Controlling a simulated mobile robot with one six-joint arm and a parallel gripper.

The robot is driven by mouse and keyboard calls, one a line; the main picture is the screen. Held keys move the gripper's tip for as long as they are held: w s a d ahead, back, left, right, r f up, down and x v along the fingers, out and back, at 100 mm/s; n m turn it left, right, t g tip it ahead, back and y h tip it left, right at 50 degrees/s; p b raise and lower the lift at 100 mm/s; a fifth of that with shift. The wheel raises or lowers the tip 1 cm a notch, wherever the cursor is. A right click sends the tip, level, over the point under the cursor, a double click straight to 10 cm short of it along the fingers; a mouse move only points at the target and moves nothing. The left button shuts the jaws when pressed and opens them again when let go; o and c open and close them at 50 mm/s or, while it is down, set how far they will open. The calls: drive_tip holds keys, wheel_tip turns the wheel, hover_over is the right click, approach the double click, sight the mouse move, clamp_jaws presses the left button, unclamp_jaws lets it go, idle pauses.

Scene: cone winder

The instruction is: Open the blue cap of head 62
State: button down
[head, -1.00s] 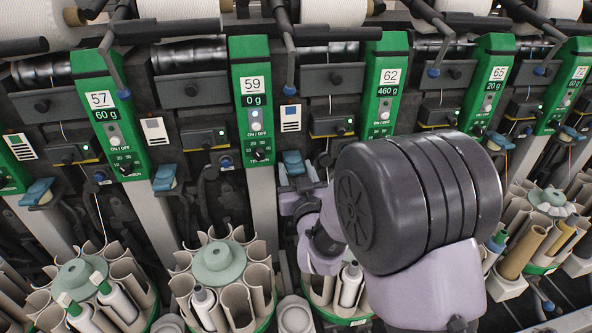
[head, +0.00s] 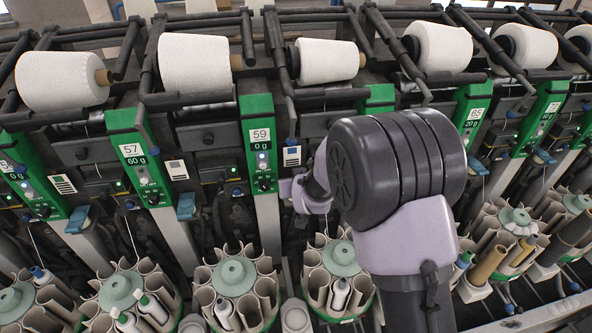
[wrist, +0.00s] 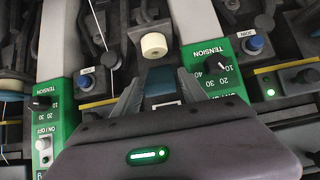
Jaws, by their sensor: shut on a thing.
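The blue cap (wrist: 160,80) sits between the two fingers of my gripper (wrist: 161,92) in the wrist view, and the gripper is shut on it. A pale cylinder end stands just beyond the cap. In the head view my gripper (head: 288,189) is beside the foot of panel 59 (head: 261,140), left of my dark arm joint, and the cap there is hidden. The green panel of head 62 (head: 378,98) shows only at its top; my arm covers its number. Whether the cap is raised or down I cannot tell.
Neighbouring blue caps (head: 186,206) hang beside the other panels. White yarn cones (head: 330,61) lie along the top behind dark bars. Round magazines with tubes (head: 234,280) stand below. In the wrist view, green panels with tension knobs (wrist: 214,64) flank my gripper closely.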

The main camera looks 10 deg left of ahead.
drive_tip(key=p, duration=0.2)
drive_tip(key=r+g+p, duration=0.1)
drive_tip(key=shift+w+a+r+p, duration=0.15)
drive_tip(key=shift+w+r+p, duration=0.05)
drive_tip(key=shift+w+p, duration=0.2)
drive_tip(key=shift+f+g+h+p, duration=0.1)
drive_tip(key=shift+g+h+p, duration=0.2)
drive_tip(key=shift+p, duration=0.2)
drive_tip(key=shift+f, duration=0.1)
drive_tip(key=c, duration=0.8)
unclamp_jaws()
drive_tip(key=shift+w+f, duration=0.1)
drive_tip(key=shift+o, duration=0.2)
drive_tip(key=p+v, duration=0.3)
drive_tip(key=v, duration=1.4)
drive_tip(key=shift+r, duration=0.3)
